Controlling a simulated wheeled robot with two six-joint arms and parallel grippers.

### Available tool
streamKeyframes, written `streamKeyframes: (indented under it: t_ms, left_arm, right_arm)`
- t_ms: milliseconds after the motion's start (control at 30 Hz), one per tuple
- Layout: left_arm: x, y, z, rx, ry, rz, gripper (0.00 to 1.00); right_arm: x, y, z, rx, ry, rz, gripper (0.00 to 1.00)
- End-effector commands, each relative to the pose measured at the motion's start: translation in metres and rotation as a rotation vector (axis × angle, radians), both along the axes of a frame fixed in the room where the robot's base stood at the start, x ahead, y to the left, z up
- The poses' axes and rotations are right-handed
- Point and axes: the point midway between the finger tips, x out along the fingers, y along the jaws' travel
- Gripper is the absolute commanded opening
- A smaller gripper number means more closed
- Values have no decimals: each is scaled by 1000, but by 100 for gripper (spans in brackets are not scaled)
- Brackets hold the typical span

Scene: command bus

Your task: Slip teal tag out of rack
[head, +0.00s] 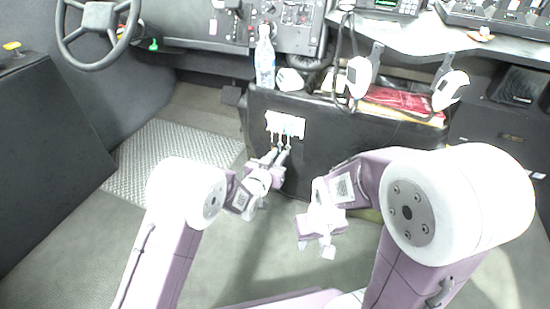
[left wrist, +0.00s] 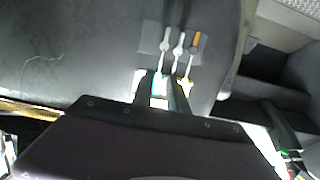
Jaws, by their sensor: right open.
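The rack (head: 286,125) is a pale plate on the front of the black console in the head view, with small tags hanging below it. In the left wrist view the rack (left wrist: 201,46) looks grey and holds white tag stems and an orange piece. My left gripper (head: 281,155) is just below the rack, fingertips at the hanging tags. In the left wrist view a pale teal tag (left wrist: 158,90) shows between the left fingers (left wrist: 161,88); whether they press on it is unclear. My right gripper (head: 318,245) is open and empty, lower and to the right.
A clear bottle (head: 265,62) stands on the console above the rack. Two white handheld devices (head: 359,76) (head: 449,90) and a red folder (head: 405,99) are to its right. A steering wheel (head: 98,20) is at the upper left. The floor (head: 250,240) is clear.

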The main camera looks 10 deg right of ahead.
Motion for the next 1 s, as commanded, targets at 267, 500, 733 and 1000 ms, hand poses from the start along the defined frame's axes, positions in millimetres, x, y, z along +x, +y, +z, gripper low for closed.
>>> streamKeyframes:
  t_ms: [267,500,733,1000]
  left_arm:
    - [10,-5,4,1,1,2,19]
    - [28,-17,-10,0,-1,2,19]
    - [51,-33,-16,0,-1,2,19]
    - [70,-46,-18,0,-1,2,19]
  right_arm:
    - [0,0,22,0,0,0,42]
    - [0,0,30,0,-1,0,42]
    - [0,0,13,0,1,0,42]
    - [0,0,0,0,0,0,42]
